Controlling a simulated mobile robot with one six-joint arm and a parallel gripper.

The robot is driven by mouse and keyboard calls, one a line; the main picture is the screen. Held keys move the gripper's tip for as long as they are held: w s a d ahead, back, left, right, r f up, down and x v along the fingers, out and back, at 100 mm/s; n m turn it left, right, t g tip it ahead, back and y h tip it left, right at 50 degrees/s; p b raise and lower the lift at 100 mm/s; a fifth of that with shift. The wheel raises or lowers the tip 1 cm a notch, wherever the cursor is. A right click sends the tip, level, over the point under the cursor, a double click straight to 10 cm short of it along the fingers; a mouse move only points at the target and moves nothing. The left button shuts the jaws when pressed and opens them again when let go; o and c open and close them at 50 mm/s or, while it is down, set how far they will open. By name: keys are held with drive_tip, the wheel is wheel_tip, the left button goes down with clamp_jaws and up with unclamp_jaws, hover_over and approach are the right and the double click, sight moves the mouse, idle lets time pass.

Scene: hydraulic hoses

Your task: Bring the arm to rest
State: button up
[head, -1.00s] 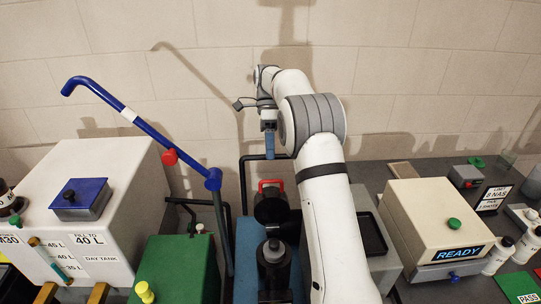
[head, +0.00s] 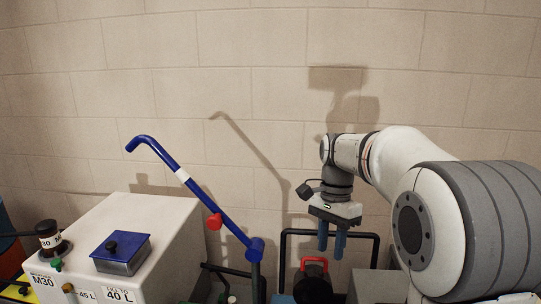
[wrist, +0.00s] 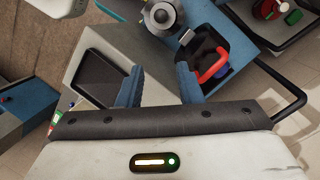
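My gripper (head: 331,242) hangs at the end of my white and grey arm in the head view, with its two blue fingers pointing down in front of the block wall. In the wrist view my gripper (wrist: 159,80) has its fingers well apart, with nothing between them. Below it are a grey cabinet top with a black tray (wrist: 103,78) and a black container with a red handle (wrist: 214,66). The gripper appears clear of them. My forearm and large grey joint fill the right of the head view.
A blue lever (head: 192,185) with a red tag (head: 214,222) rises left of the gripper. A white tank (head: 170,222) with a blue-lidded box (head: 120,252) stands at the left. A black pipe frame (head: 330,234) stands just behind the fingers. The wall above is bare.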

drive_tip(key=s+f+n+t+b, duration=0.1)
drive_tip(key=s+f+n+t, duration=0.1)
drive_tip(key=s, duration=0.4)
drive_tip(key=s+d+f+n+t+b, duration=0.1)
drive_tip(key=s+f+n+t, duration=0.1)
drive_tip(key=s+f+n, duration=0.2)
drive_tip(key=s+f+n+t+b, duration=0.1)
drive_tip(key=s+f+n+t, duration=0.1)
drive_tip(key=s+n, duration=0.3)
drive_tip(key=s+f, duration=0.1)
drive_tip(key=s, duration=0.3)
drive_tip(key=shift+d+h+b, duration=0.3)
